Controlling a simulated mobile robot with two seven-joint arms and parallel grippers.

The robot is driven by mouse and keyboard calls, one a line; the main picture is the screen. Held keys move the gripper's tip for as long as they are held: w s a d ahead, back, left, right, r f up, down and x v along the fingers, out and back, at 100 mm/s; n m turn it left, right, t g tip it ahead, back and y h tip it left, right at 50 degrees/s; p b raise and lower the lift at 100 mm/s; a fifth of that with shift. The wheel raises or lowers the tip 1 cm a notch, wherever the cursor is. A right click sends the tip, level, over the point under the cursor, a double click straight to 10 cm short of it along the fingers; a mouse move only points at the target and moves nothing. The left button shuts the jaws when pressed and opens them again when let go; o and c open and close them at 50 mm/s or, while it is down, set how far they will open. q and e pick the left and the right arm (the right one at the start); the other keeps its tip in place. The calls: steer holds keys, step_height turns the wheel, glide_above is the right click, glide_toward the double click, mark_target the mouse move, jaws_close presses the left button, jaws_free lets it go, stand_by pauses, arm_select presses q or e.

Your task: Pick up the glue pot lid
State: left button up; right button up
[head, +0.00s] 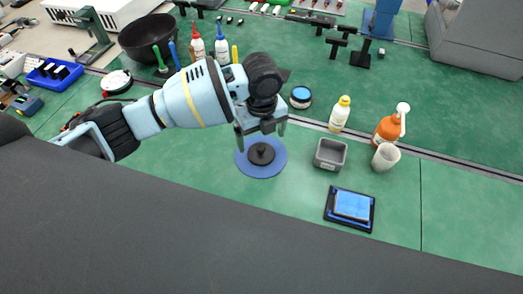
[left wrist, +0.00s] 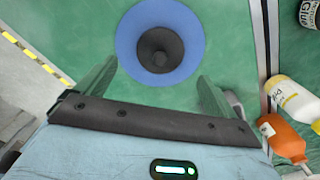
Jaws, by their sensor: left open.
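The glue pot lid (head: 261,153) is a black disc with a raised knob. It lies flat on a round blue mat (head: 244,167) on the green bench. In the left wrist view the lid (left wrist: 160,48) is near the top middle, inside the mat (left wrist: 128,38). My left gripper (head: 262,134) is open and empty, just above the lid, with a finger to each side of it in the left wrist view (left wrist: 157,72). The glue pot (head: 301,98) stands behind and right of the mat, apart from it. My right gripper is out of view.
A grey square bin (head: 330,154), a yellow-capped bottle (head: 339,115), an orange pump bottle (head: 387,130), a white cup (head: 386,157) and a blue pad in a black tray (head: 350,206) stand to the right. A black bowl (head: 146,37) and glue bottles are behind.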

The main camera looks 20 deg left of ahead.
mark_target(261, 148)
arm_select(q)
steer(key=shift+w+f, duration=0.1)
steer(key=shift+f, duration=2.8)
steer(key=shift+c, duration=0.3)
steer(key=c, duration=1)
